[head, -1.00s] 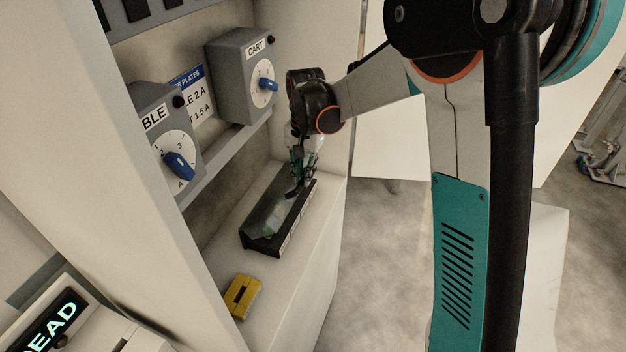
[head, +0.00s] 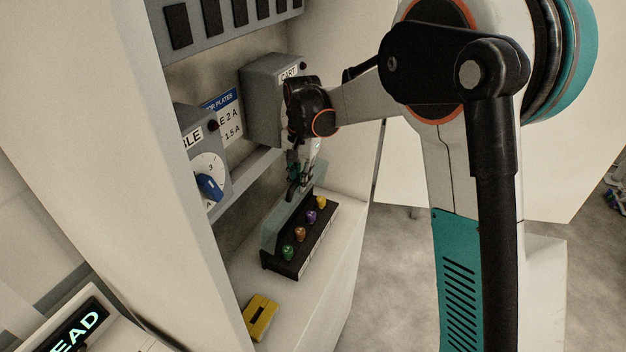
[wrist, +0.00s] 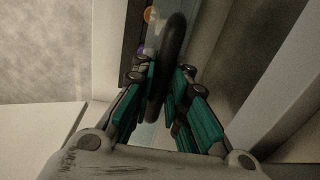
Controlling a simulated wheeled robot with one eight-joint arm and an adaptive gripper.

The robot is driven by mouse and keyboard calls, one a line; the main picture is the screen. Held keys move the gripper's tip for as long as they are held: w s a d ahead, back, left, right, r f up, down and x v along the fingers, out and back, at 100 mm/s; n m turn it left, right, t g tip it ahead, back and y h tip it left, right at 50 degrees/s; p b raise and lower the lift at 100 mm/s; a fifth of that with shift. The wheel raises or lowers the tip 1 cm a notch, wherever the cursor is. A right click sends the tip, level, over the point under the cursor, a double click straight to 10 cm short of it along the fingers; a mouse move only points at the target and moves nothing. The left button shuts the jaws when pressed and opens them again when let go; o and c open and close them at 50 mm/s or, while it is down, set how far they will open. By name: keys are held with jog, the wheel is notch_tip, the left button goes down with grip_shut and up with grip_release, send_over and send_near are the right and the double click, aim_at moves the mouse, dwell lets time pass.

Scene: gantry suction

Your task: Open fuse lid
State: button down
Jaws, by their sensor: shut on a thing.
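The fuse box (head: 284,268) is a black tray on the white ledge. Its clear lid (head: 272,240) stands raised, tilted up on the side toward the wall panel. A row of coloured fuses shows uncovered: green (head: 287,252), orange (head: 299,233), purple (head: 311,217) and yellow (head: 321,202). My gripper (head: 296,187) is at the lid's far upper edge, pointing down. In the wrist view its fingers (wrist: 164,85) are closed around the lid's dark handle bar (wrist: 173,42). The contact at the fingertips is partly hidden by the fingers.
A yellow block (head: 259,318) with a dark slot lies on the ledge in front of the box. The grey CART box (head: 262,108) and a blue dial knob (head: 210,186) stick out from the panel near my arm. Open floor lies to the right.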

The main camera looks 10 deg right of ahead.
jog(key=shift+a+f, duration=0.2)
jog(key=shift+a, duration=0.45)
jog(key=shift+d+r, duration=0.1)
jog(key=c, duration=1.9)
grip_release()
jog(key=shift+o, duration=0.3)
jog(key=shift+s+r, duration=0.15)
jog(key=shift+s, duration=0.05)
jog(key=shift+d, duration=0.2)
jog(key=shift+w+d, duration=0.1)
jog(key=shift+d, duration=0.1)
notch_tip(320, 180, up, 12)
jog(key=shift+d, duration=0.25)
jog(key=shift+s, duration=0.2)
